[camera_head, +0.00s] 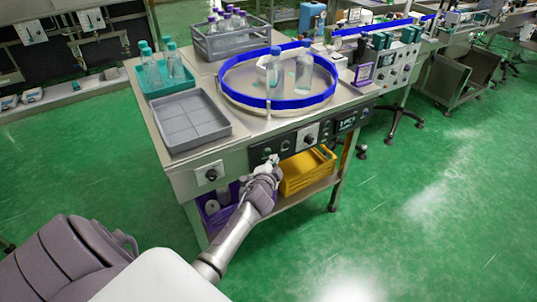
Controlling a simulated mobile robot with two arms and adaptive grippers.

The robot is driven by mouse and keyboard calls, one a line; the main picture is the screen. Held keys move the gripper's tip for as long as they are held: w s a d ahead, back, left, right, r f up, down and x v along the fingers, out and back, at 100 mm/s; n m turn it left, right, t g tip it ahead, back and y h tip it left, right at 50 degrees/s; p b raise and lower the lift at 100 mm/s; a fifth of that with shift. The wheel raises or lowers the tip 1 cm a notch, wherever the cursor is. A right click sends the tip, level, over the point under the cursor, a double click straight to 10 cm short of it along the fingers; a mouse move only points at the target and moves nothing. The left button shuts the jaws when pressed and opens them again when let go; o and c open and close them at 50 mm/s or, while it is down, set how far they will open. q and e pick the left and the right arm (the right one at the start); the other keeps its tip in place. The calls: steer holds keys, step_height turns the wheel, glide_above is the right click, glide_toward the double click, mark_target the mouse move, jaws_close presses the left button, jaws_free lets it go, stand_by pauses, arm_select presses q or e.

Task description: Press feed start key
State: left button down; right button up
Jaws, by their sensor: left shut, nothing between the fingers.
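A dark control panel (292,146) runs along the front edge of the steel table, with a white switch plate with a dark knob (307,136) and several small keys. The feed start key cannot be told apart by its label at this size. My left gripper (270,163) is shut and empty, with its fingertips at the left part of the panel, in front of small green and dark keys (266,151). Whether the tips touch a key cannot be told. My right gripper is not in view.
A round turntable with a blue rim (262,103) holds two bottles. A grey tray (190,119), a teal tray (165,87) with bottles and a grey crate (233,45) stand on the table. Yellow bins (305,171) and a purple bin (216,217) sit below.

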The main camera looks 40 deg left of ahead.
arm_select(q)
steer(key=shift+w+a, duration=0.2)
steer(key=shift+a, duration=0.2)
